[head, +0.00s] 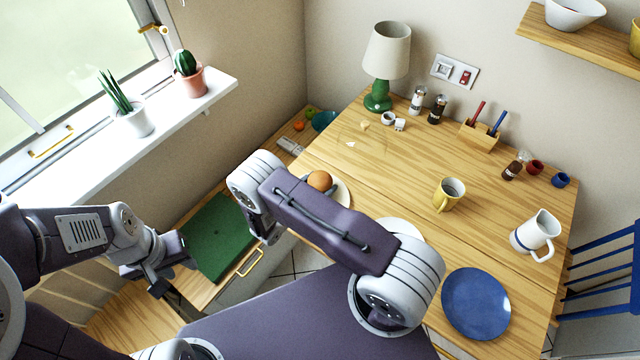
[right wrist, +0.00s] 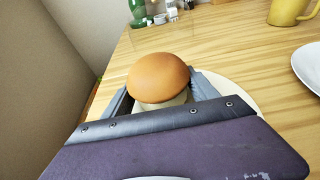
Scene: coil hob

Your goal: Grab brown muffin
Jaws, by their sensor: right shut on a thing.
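The brown muffin (head: 320,181) has a smooth rounded top and a pale base. It shows close up in the right wrist view (right wrist: 158,76), between the two fingers of my right gripper (right wrist: 162,94), which is shut on it. A white plate (head: 342,193) lies under or just behind the muffin; I cannot tell whether the muffin touches it. In the head view my right arm hides the gripper. My left gripper (head: 159,283) hangs near the green board at the lower left, away from the muffin; its finger opening is unclear.
A yellow mug (head: 449,194), blue plate (head: 476,303) and white jug (head: 535,233) stand on the wooden table. A green lamp (head: 379,97) stands at the back. My right arm partly covers another white plate (head: 408,229).

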